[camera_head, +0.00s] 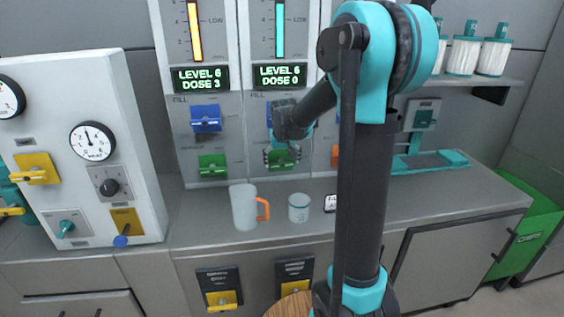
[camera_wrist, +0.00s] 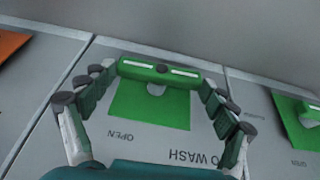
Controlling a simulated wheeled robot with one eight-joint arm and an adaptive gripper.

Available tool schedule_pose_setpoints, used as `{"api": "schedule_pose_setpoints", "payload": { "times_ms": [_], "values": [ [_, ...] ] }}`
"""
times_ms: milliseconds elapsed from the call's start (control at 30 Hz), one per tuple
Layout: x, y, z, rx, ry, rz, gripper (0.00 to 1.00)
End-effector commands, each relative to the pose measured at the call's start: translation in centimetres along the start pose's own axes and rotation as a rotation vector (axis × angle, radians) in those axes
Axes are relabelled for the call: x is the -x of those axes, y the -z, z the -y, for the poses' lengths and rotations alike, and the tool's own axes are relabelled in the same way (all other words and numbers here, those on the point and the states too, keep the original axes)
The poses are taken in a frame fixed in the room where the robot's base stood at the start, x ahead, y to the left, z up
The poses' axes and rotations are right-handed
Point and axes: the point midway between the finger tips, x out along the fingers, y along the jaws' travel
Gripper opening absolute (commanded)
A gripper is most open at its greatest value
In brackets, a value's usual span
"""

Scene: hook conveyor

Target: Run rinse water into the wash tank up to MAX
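A green valve handle (camera_wrist: 160,72) on a green plate is in the wrist view, with "OPEN" and part of "O WASH" printed upside down by it. The handle bar lies across the picture. My gripper (camera_wrist: 157,76) has one finger at each end of the bar; I see no clear contact. In the head view my gripper (camera_head: 282,157) is at the green valve of the second dispenser panel (camera_head: 247,130), partly covering it. That panel has a teal level column (camera_head: 280,30) and a display (camera_head: 280,75) reading "LEVEL 6 DOSE 0". No MAX mark is readable.
The left dispenser has a yellow column and reads "LEVEL 6 DOSE 3" (camera_head: 200,78). A jug with an orange handle (camera_head: 244,207) and a white cup (camera_head: 299,207) stand on the counter (camera_head: 210,232) below. A gauge panel (camera_head: 135,185) stands at left.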

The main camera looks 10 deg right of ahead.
Motion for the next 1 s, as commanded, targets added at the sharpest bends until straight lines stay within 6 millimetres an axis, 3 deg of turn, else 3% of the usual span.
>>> {"api": "schedule_pose_setpoints", "payload": {
  "times_ms": [100,267,700,1000],
  "values": [
    [0.0,0.0,0.0,0.0,0.0,0.0,0.57],
    [0.0,0.0,0.2,0.015,-0.03,0.002,0.57],
    [-0.3,-0.1,1.0,0.153,-0.36,0.002,0.57],
    [-0.2,-0.2,1.0,0.185,-0.448,0.001,0.57]
  ]
}}
